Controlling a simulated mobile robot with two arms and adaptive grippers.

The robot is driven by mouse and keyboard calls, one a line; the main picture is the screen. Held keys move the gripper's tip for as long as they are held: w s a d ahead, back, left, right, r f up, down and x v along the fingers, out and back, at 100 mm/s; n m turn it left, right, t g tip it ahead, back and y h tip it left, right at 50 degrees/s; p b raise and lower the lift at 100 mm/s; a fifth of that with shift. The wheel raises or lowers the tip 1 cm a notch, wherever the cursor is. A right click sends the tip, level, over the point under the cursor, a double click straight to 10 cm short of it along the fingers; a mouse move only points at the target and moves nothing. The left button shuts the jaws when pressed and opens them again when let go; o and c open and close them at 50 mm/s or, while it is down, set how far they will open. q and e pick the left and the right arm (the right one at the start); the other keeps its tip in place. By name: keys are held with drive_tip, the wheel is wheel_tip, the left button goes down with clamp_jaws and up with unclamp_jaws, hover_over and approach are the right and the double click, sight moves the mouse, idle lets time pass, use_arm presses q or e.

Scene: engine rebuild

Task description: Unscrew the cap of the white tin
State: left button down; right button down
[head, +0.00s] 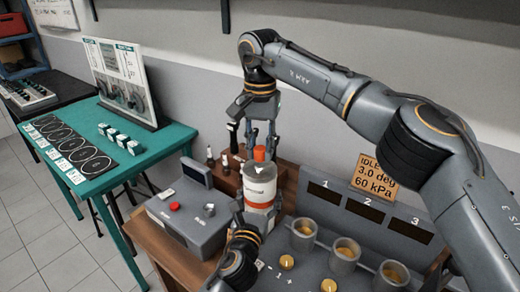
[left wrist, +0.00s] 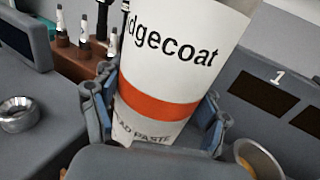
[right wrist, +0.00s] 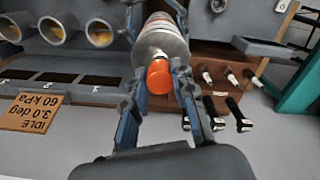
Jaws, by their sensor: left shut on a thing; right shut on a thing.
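The white tin (head: 261,190) with an orange band stands upright beside the grey console. It fills the middle of the left wrist view (left wrist: 180,65), where its label partly reads "dgecoat". Its orange cap (head: 259,153) is on top. My left gripper (head: 246,212) is shut around the tin's lower part; its fingers flank the tin in the left wrist view (left wrist: 155,115). My right gripper (head: 262,142) comes down from above, with its fingers on either side of the cap, which also shows in the right wrist view (right wrist: 159,76). The exact finger contact is partly hidden.
A grey console (head: 185,215) with a red button stands left of the tin. Several grey cups (head: 303,234) with yellow contents stand to the right. A brown rack (head: 225,178) with small bottles is behind. A green table (head: 160,145) is at the left.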

sight(260, 148)
drive_tip(key=shift+r, duration=2)
use_arm(q)
unclamp_jaws()
use_arm(e)
drive_tip(key=shift+w, duration=0.1)
